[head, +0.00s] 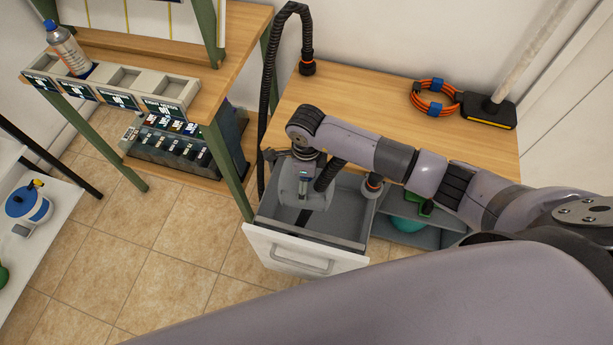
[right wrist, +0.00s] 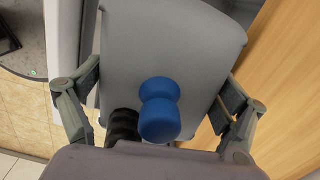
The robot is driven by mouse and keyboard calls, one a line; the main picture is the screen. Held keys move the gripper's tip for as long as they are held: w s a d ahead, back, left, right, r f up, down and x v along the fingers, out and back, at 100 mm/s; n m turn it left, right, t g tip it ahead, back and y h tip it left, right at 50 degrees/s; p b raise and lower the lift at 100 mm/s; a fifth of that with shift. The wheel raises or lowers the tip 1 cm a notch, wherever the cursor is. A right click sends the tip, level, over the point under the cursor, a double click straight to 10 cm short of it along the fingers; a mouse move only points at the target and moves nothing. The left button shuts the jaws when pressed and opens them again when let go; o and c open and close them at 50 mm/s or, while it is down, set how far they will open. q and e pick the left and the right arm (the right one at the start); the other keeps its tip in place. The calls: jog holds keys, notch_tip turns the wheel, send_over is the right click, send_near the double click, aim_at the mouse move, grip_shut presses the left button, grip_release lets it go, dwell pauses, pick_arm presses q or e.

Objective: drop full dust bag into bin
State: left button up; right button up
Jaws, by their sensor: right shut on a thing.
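My right arm reaches in from the right in the head view, and its gripper (head: 303,190) points down into the open white-fronted drawer (head: 305,250). In the right wrist view the fingers of this gripper (right wrist: 160,85) sit on either side of a flat grey body with a blue knob (right wrist: 165,40). This looks like the dust bag, held over or in the drawer. Its lower part is hidden by the gripper. I cannot tell whether the drawer is the bin. No other clear bin shows. My left gripper is not in view.
A black hose (head: 268,110) with orange rings loops beside the wooden worktop (head: 350,100). An orange cable coil (head: 434,98) and a black floor head (head: 488,110) lie on it. A shelf with labelled trays (head: 120,88) stands at left. Tiled floor is free in front.

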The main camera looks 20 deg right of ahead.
jog(key=shift+f+b, duration=0.8)
jog(key=shift+f, duration=0.3)
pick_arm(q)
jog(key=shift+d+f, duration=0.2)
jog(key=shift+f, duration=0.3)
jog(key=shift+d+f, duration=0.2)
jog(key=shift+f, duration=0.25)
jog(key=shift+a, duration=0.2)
pick_arm(e)
jog(key=shift+f+b, duration=1.2)
jog(key=shift+f, duration=0.2)
jog(key=shift+f+b, duration=0.5)
jog(key=shift+f, duration=0.1)
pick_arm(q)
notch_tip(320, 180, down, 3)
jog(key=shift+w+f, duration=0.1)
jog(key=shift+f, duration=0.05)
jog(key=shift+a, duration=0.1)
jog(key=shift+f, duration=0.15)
pick_arm(e)
jog(key=shift+f, duration=0.2)
